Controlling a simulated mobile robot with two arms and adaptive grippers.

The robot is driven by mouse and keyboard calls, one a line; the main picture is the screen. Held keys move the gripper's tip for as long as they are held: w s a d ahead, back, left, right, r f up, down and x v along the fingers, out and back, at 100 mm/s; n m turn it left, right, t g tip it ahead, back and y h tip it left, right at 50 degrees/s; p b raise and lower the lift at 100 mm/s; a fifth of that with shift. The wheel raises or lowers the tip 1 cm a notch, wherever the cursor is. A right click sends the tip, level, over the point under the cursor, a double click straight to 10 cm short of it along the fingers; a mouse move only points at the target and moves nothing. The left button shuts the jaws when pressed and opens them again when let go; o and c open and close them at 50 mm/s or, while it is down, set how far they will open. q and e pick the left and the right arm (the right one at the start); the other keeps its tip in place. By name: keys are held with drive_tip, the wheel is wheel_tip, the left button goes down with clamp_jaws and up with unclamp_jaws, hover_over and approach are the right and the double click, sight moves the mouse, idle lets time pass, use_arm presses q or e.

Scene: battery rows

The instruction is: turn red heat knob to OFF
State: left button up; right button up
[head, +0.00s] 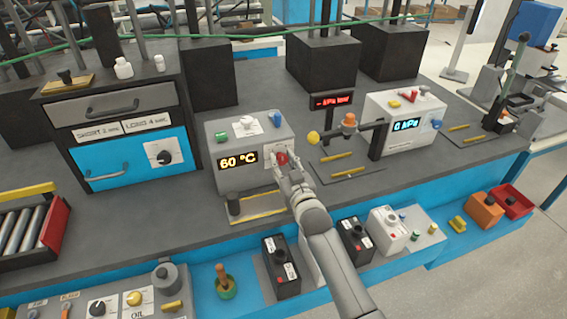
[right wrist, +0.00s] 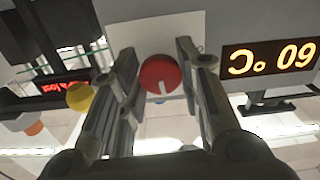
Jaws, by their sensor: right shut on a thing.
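The red heat knob (head: 282,158) is on the front of a pale grey box (head: 228,184) whose display (head: 238,160) reads 60 °C. My right gripper (head: 286,170) reaches the knob from the front and partly covers it. In the right wrist view, which shows the display upside down, the red knob (right wrist: 160,73) sits between the two fingers of the gripper (right wrist: 160,82), shut on its sides. A white mark on the knob points down in that picture. Any OFF label is too small or hidden to read. My left gripper is out of view.
A second pale box (head: 410,112) reading 0 kPa stands to the right, with a yellow ball-shaped part (head: 312,138) between the boxes. A blue-fronted drawer cabinet (head: 125,165) stands left. A yellow-edged tray (head: 255,212) lies before the heater box. Several small devices line the lower blue shelf.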

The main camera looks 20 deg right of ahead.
drive_tip(key=n, duration=0.3)
drive_tip(key=shift+n, duration=0.4)
drive_tip(key=n, duration=0.3)
drive_tip(key=shift+n, duration=0.4)
drive_tip(key=n, duration=0.5)
drive_tip(key=shift+n, duration=2.3)
drive_tip(key=o, duration=1)
drive_tip(key=shift+r, duration=0.1)
